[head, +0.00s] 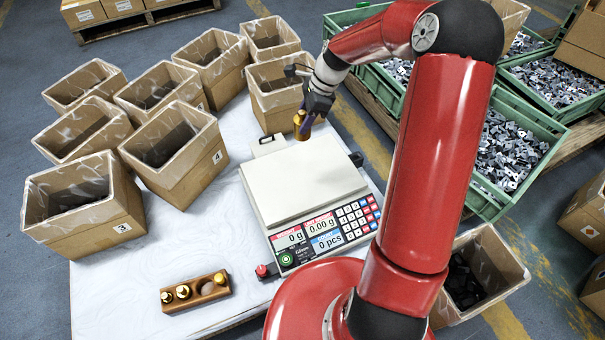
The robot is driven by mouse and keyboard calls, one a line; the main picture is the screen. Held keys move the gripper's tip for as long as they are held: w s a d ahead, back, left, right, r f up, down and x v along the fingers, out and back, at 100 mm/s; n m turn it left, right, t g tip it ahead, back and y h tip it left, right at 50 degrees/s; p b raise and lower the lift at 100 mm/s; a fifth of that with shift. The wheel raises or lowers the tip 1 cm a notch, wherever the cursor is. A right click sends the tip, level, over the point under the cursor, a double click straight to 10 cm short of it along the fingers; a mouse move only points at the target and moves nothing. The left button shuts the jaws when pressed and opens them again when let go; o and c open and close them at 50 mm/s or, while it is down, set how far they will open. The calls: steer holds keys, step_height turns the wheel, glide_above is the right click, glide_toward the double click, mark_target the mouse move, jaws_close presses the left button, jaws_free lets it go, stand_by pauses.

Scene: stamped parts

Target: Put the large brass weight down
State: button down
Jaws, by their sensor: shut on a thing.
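My gripper (310,113) is shut on the large brass weight (301,130) and holds it upright above the far edge of the scale. The weight looks clear of the scale's pale pan (300,180), though the exact gap is hard to judge. The scale's displays (308,232) read 0 g, 0.00 g and 0 pcs. A wooden weight block (199,304) lies at the front left of the white table, with smaller brass weights (182,291) standing in it and an empty-looking round hollow (207,288).
Several lined cardboard boxes (87,232) crowd the table's left and back. Green crates (524,130) of metal parts stand at the right. A box with dark parts (508,282) is at the lower right. White table surface (110,290) is free around the wooden block.

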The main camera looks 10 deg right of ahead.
steer(key=shift+w+r+m, duration=0.2)
steer(key=shift+r+m, duration=0.05)
steer(key=shift+m, duration=0.15)
steer(key=shift+f, duration=0.25)
steer(key=shift+t, duration=0.3)
step_height(320, 180, down, 19)
steer(key=shift+w+d+f+b, duration=0.1)
steer(key=shift+b, duration=0.4)
steer(key=shift+f, duration=0.1)
steer(key=c, duration=0.8)
jaws_free()
steer(key=shift+o, duration=0.2)
